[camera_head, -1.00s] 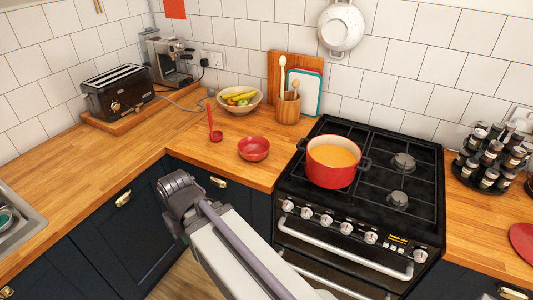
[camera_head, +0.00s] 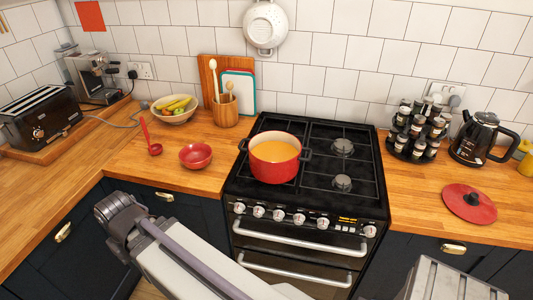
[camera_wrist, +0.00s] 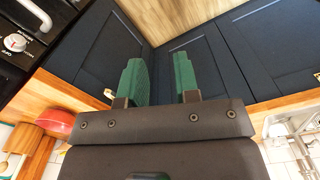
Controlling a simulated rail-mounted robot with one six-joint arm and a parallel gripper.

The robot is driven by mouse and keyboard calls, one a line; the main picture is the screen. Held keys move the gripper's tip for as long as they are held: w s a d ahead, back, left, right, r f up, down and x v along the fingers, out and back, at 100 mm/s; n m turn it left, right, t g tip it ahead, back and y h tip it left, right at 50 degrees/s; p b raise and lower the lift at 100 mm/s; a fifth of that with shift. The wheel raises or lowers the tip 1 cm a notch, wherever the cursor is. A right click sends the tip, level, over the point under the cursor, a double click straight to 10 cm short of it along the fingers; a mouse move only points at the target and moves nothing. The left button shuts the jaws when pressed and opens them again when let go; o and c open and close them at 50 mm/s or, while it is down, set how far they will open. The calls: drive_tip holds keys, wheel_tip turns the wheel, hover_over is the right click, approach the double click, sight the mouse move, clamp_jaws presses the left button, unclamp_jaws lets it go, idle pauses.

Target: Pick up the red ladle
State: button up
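The red ladle (camera_head: 152,140) rests on the wooden counter in the left-middle of the head view, its bowl down and its handle tilted up toward the left. It stands left of a small red bowl (camera_head: 196,156). In the wrist view my gripper (camera_wrist: 159,66) shows two green fingers, spread apart with nothing between them. It is in front of dark cupboard doors. In that view the red bowl shows at the lower left (camera_wrist: 58,123), and I cannot make out the ladle. The gripper's fingers do not show in the head view.
Behind the ladle are a fruit bowl (camera_head: 174,112) and a wooden utensil pot (camera_head: 226,112). A red pot (camera_head: 274,167) of orange soup sits on the black cooker (camera_head: 330,206). A toaster (camera_head: 40,120) is at the left. The counter left of the ladle is mostly clear.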

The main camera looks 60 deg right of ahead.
drive_tip(key=shift+o, duration=0.2)
idle(0.3)
drive_tip(key=o, duration=0.3)
